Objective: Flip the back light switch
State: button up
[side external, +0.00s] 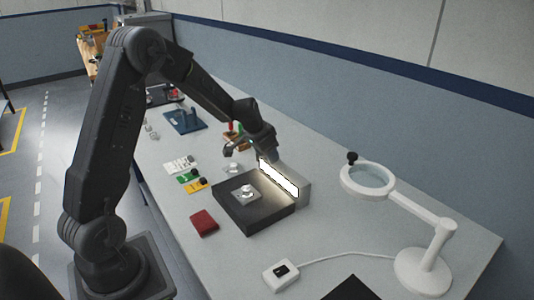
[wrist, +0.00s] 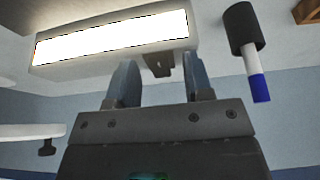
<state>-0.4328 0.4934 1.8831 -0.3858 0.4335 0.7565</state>
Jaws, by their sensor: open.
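The back light (side external: 278,178) is a grey box with a bright, lit white face, standing at the rear edge of a dark plate. In the wrist view the lit back light (wrist: 110,36) fills the upper left. A small dark tab (wrist: 158,66) shows at its lower edge; it may be the switch, but I cannot tell. My gripper (side external: 250,153) is above and near the left end of the back light. In the wrist view my gripper (wrist: 159,62) has its fingers apart, with the dark tab appearing between them and nothing held. Contact cannot be told.
The dark plate (side external: 232,215) carries a small metal part (side external: 247,194). A white box with a black button (side external: 281,273) has a cable running toward the magnifier lamp (side external: 425,270). A red block (side external: 204,223) lies at the front. A black, white and blue item (wrist: 245,40) is close right.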

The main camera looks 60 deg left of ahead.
grip_shut()
jog(key=shift+w+r+g, duration=0.1)
jog(key=shift+w+g, duration=0.15)
jog(key=shift+g, duration=0.25)
jog(key=shift+w+r+g, duration=0.1)
jog(key=shift+w+g, duration=0.1)
jog(key=shift+g, duration=0.75)
jog(key=shift+w+r+g, duration=0.1)
jog(key=shift+w+g, duration=0.05)
jog(key=shift+g, duration=0.8)
grip_release()
